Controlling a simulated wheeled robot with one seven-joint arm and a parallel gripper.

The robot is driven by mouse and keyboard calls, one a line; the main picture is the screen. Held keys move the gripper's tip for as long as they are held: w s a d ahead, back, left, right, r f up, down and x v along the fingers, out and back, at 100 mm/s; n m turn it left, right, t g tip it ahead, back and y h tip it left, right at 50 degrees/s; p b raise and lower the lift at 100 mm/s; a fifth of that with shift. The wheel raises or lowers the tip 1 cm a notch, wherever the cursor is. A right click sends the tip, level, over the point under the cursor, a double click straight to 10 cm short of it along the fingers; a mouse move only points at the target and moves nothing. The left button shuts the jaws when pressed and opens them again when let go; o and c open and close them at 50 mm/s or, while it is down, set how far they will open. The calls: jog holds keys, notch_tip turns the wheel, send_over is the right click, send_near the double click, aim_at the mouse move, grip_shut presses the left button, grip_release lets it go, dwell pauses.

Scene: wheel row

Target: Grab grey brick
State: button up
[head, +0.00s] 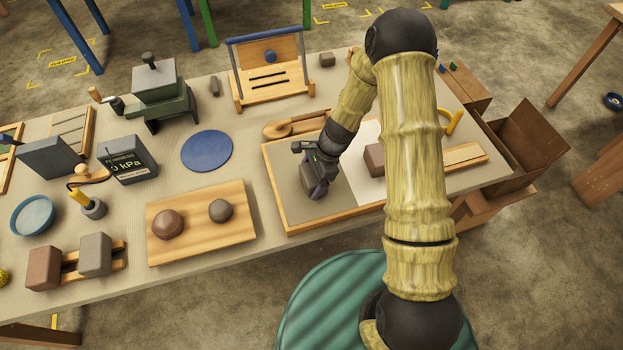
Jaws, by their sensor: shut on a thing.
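My gripper (318,176) points down over the grey left half of the wood-framed board (283,212). It is shut on a grey brick (308,182), which is mostly hidden by the fingers. I cannot tell whether this brick touches the board. Another grey brick (95,254) stands on a small wooden rack at the lower left, beside a reddish-brown brick (44,268). A brownish brick (374,160) sits on the white half of the board, partly hidden by my arm.
A wooden board (215,245) with two round clay lumps lies left of the framed board. A blue disc (206,151), a grey-green press (160,95) and a wooden slotted stand (268,75) are farther back. An open cardboard box (525,140) is off the right edge.

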aim_at(311, 174)
notch_tip(311, 174, up, 9)
jog(key=shift+r+b, duration=0.2)
jog(key=shift+b, duration=0.1)
jog(key=shift+f, duration=0.1)
dwell(0.6)
